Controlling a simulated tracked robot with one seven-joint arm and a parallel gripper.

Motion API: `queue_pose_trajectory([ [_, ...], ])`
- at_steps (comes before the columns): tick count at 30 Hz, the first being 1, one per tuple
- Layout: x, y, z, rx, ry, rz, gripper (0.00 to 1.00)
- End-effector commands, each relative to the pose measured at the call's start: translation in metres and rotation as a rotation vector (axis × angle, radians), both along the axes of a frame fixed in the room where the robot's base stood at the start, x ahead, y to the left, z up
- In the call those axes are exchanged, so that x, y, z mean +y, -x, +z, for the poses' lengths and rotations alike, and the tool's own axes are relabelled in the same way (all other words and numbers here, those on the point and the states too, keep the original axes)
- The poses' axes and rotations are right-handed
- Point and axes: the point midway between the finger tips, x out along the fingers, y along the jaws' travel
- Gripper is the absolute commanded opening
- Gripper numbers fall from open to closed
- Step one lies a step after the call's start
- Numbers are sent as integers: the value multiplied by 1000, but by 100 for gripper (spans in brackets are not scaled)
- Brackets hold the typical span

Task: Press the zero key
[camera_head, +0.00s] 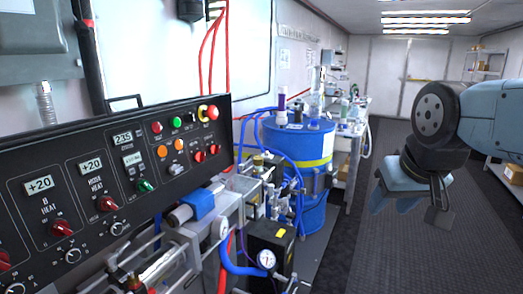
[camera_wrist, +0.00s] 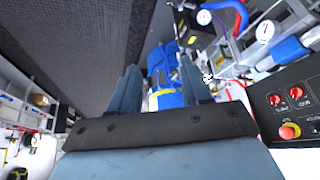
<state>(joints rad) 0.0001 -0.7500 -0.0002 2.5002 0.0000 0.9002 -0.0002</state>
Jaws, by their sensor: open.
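The black control panel (camera_head: 102,148) fills the left of the head view. It carries digital displays reading +20, +20 and about 23.5, red and green knobs, and a row of round coloured buttons. I cannot pick out a key marked zero; the labels are too small to read. A corner of the panel with red knobs also shows at the right of the wrist view (camera_wrist: 268,127). My gripper (camera_head: 400,200) hangs over the floor at the right, well apart from the panel. In the wrist view its two blue fingers (camera_wrist: 160,78) are spread, with nothing held between them.
A blue drum (camera_head: 302,150) with blue hoses stands right of the panel. Pumps, pipes and a pressure gauge (camera_head: 266,259) jut out below the panel. A workbench (camera_head: 345,145) stands behind the drum. The dark aisle floor (camera_head: 385,250) is clear; shelves line the right wall.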

Motion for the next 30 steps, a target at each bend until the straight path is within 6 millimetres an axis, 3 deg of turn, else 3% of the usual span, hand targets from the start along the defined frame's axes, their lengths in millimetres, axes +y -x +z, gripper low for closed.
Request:
queue_pose_trajectory([
  [2, 0, 0, 0, 0, 0, 0, 40],
  [14, 0, 0, 0, 0, 0, 0, 1],
  [30, 0, 0, 0, 0, 0, 0, 0],
])
